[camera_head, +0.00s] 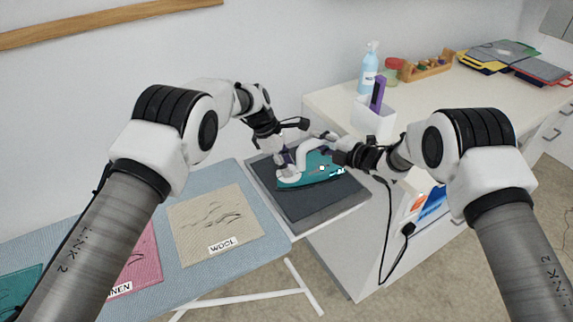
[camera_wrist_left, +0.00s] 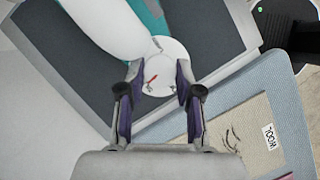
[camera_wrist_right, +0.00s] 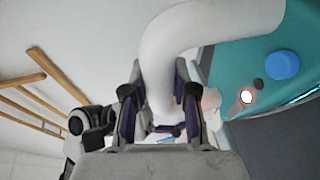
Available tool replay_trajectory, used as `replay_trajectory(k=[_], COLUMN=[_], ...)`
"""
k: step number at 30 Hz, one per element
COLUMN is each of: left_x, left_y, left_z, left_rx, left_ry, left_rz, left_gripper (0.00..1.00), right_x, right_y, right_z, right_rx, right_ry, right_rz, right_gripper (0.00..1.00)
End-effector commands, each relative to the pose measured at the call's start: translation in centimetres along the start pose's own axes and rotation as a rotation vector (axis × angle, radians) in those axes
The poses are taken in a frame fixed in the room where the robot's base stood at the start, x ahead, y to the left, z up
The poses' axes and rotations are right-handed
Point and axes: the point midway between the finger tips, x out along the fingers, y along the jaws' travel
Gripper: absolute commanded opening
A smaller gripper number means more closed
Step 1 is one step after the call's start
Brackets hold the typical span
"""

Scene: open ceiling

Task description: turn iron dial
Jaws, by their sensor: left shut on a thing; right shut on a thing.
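The iron (camera_head: 318,178) has a teal body and a white handle; it rests on a dark grey pad. In the left wrist view its white round dial (camera_wrist_left: 160,66), with a red pointer, sits between the fingertips of my left gripper (camera_wrist_left: 158,84). The left gripper (camera_head: 287,160) is shut on the dial at the iron's left end in the head view. My right gripper (camera_head: 338,148) is shut on the iron's white handle (camera_wrist_right: 165,50), which passes between its fingers in the right wrist view. A blue button (camera_wrist_right: 283,65) and a small red-ringed light (camera_wrist_right: 246,97) show on the body.
The pad (camera_head: 322,212) lies between the blue ironing board (camera_head: 180,268) with labelled cloth squares and a pale cabinet (camera_head: 330,98). The cabinet carries a spray bottle (camera_head: 369,68) and a white holder (camera_head: 373,121). A black cord hangs at the right.

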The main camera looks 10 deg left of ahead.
Motion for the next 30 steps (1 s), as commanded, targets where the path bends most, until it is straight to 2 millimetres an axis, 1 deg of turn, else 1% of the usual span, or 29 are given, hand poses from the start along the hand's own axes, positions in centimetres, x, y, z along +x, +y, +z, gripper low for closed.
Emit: replay_trajectory(k=[7,19,20,21,22,30], left_x=[0.16,0.14,0.14,0.14,0.14,0.04], left_y=[0.00,0.01,0.01,0.01,0.01,0.04], left_z=[-0.08,-0.10,-0.10,-0.10,-0.10,-0.06], left_rx=[0.055,0.061,0.061,0.061,0.061,0.060], left_ry=[0.001,0.001,0.001,0.001,0.001,0.000], left_rz=[-0.024,-0.026,-0.026,-0.026,-0.026,-0.025], left_gripper=[0.00,0.00,0.38,0.52,0.60,0.60], right_x=[0.06,0.06,0.06,0.06,0.06,0.05], right_y=[-0.10,-0.09,-0.09,-0.08,-0.09,-0.10], right_z=[-0.16,-0.17,-0.17,-0.16,-0.16,-0.14], right_rx=[-0.001,-0.001,-0.001,-0.001,-0.001,0.000], right_ry=[0.004,0.004,0.004,0.004,0.004,0.003], right_rz=[-0.001,-0.001,-0.001,-0.001,-0.001,-0.001], right_gripper=[0.00,0.00,0.00,0.00,0.00,0.00])
